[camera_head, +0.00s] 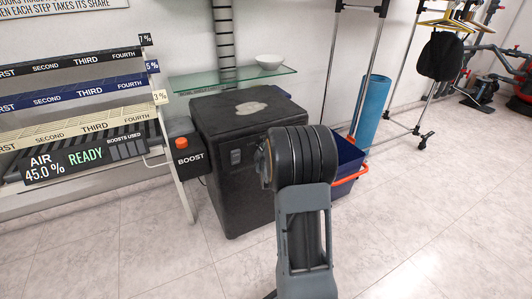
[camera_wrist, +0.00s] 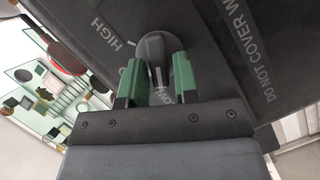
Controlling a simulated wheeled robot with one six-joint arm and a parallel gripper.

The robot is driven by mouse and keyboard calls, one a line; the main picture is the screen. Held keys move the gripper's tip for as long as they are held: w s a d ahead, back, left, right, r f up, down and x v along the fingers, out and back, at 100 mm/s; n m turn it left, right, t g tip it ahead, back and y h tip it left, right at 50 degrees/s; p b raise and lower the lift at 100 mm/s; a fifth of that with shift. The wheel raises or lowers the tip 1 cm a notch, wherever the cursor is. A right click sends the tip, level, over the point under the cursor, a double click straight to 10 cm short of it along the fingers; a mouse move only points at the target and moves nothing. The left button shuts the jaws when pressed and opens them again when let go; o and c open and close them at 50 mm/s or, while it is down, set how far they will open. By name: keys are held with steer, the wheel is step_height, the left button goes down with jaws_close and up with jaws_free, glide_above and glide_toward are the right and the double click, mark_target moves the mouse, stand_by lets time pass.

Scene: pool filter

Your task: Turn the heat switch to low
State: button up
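The heat switch is a dark grey knob (camera_wrist: 152,50) on a black panel (camera_wrist: 215,35) in the wrist view. The panel is printed with HIGH at the left, a partly hidden word ending in OW near the lower right, and DO NOT COVER W at the right. My gripper (camera_wrist: 157,72) has its green-padded fingers on either side of the knob, with narrow gaps showing beside it. The fingers are apart; I see no clear grip on the knob. In the head view my arm hides the gripper and knob.
A large black box (camera_head: 245,165) stands behind my arm, with a glass shelf (camera_head: 230,79) and white bowl (camera_head: 270,62) above. A BOOST box (camera_head: 190,158) and sign rack (camera_head: 75,100) are left. A blue bin (camera_head: 348,160) and blue roll (camera_head: 372,105) stand right. Floor is clear at front.

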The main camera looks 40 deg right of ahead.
steer(key=shift+o, duration=1.2)
steer(key=shift+s, duration=0.1)
steer(key=b+v, duration=0.4)
steer(key=v, duration=0.9)
steer(key=shift+s+b, duration=0.25)
steer(key=shift+b, duration=0.1)
steer(key=shift+a, duration=0.1)
steer(key=shift+r, duration=0.15)
